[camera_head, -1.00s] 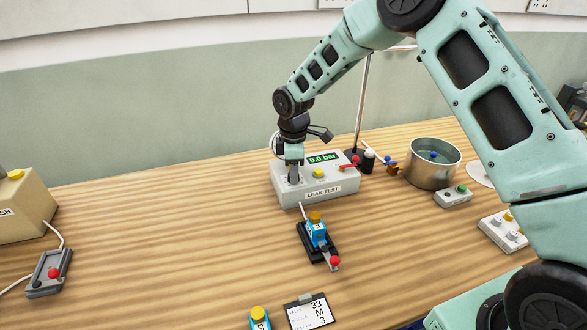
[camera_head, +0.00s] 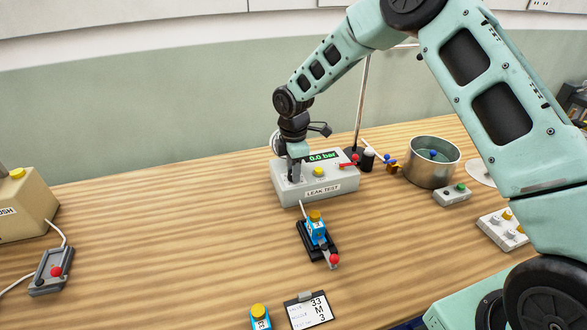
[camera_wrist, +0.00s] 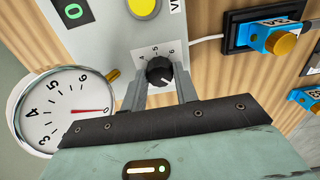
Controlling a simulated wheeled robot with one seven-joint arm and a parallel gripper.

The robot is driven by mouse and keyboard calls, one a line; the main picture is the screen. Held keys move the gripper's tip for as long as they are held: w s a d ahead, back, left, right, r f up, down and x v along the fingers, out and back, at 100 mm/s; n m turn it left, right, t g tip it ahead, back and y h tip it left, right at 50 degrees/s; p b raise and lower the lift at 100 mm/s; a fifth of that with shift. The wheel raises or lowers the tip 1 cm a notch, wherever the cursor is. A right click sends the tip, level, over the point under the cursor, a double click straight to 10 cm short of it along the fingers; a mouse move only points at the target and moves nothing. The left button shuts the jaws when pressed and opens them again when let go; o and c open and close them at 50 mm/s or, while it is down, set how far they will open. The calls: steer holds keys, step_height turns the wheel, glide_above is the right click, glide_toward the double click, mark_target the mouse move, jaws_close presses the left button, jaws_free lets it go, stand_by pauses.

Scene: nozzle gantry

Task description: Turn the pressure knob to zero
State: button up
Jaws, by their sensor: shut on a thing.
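The leak test box (camera_head: 335,190) is grey and stands on the bench, with a green display (camera_head: 323,156) reading 0.0 bar. My gripper (camera_head: 294,174) is over the left part of its top and hides the knob there. In the wrist view, the black pressure knob (camera_wrist: 159,70) sits between the two fingers of my gripper (camera_wrist: 160,84), which are shut on it. Scale numbers 4, 5 and 6 show beyond the knob; I cannot tell its exact setting. A round gauge (camera_wrist: 50,108) has its red needle at 0.
A yellow button (camera_head: 318,171) and a red lever (camera_head: 349,164) are on the box top. A blue valve in a black fixture (camera_head: 317,236) lies in front. A metal pot (camera_head: 433,165) stands right, past a stand pole (camera_head: 361,105).

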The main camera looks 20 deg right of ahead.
steer(key=o, duration=1)
steer(key=shift+c, duration=0.2)
step_height(320, 180, up, 18)
steer(key=b, duration=0.3)
steer(key=shift+f, duration=0.25)
steer(key=s+a+m, duration=0.2)
steer(key=s+a, duration=0.3)
steer(key=s, duration=0.5)
steer(key=s+a+m, duration=0.2)
steer(key=s+a, duration=0.3)
steer(key=s, duration=0.5)
steer(key=s+d+f+m, duration=0.1)
steer(key=s+f+m, duration=0.1)
steer(key=s, duration=0.7)
steer(key=s+d+f+m, duration=0.1)
steer(key=s+m, duration=0.3)
steer(key=s, duration=0.5)
steer(key=shift+s+d+f+m+y, duration=0.2)
steer(key=shift+d+f+m+y, duration=0.15)
steer(key=shift+d, duration=0.4)
